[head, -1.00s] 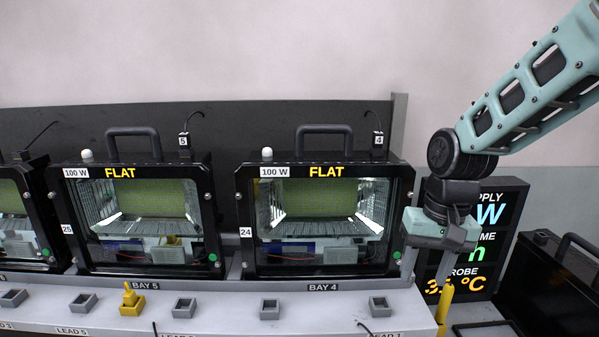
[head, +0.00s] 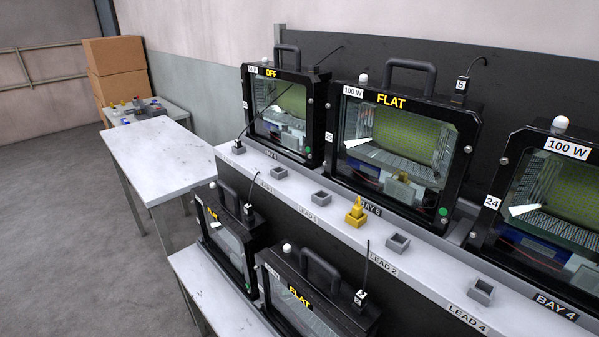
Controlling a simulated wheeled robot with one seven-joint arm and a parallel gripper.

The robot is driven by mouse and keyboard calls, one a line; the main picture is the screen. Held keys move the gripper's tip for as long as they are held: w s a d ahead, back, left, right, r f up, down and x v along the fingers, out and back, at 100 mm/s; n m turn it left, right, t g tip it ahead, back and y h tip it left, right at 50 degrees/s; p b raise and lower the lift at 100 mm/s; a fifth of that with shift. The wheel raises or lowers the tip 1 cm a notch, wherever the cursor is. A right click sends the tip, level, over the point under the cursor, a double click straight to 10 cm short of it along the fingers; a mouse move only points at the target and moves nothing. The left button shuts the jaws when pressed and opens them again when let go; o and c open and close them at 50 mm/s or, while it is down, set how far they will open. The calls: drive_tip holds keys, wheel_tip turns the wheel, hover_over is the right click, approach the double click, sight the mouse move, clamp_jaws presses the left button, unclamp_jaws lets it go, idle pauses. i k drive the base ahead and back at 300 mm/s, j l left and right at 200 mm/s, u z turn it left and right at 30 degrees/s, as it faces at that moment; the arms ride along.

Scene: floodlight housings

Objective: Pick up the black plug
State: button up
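Several small black plugs or connectors with thin leads show; I cannot tell which one the task means. One marked 5 (head: 461,85) stands on top of the middle upper floodlight. Another (head: 360,298) stands on the nearer lower floodlight, and another (head: 249,210) on the farther lower one. A thin dark lead also reaches the socket at the far left end of the ledge (head: 239,148), where any plug is too small to make out. A yellow plug (head: 356,211) stands upright on the ledge. My gripper is not in view.
The long ledge (head: 420,270) carries several grey sockets, including one by LEAD 2 (head: 398,243). Floodlight housings marked OFF (head: 271,73) and FLAT (head: 391,99) stand behind it. A white table (head: 160,155) and cardboard boxes (head: 115,68) are farther left. The floor at left is clear.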

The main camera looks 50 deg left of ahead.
sight(248, 211)
drive_tip(key=k+j+u, duration=0.1)
drive_tip(key=k+u, duration=0.2)
drive_tip(key=k, duration=0.35)
drive_tip(key=i+l+u, duration=0.1)
drive_tip(key=u, duration=0.4)
drive_tip(key=l+u, duration=0.25)
drive_tip(key=u, duration=0.2)
drive_tip(key=l+u, duration=0.25)
drive_tip(key=u, duration=0.25)
drive_tip(key=i+l, duration=0.15)
drive_tip(key=i, duration=0.35)
drive_tip(key=i+j+z, duration=0.2)
drive_tip(key=i+j, duration=0.15)
drive_tip(key=j, duration=0.3)
drive_tip(key=i+j+z, duration=0.15)
drive_tip(key=j, duration=0.2)
drive_tip(key=i+j+z, duration=0.1)
drive_tip(key=j, duration=0.25)
drive_tip(key=i+j+z, duration=0.1)
drive_tip(key=j, duration=0.3)
drive_tip(key=i, duration=0.1)
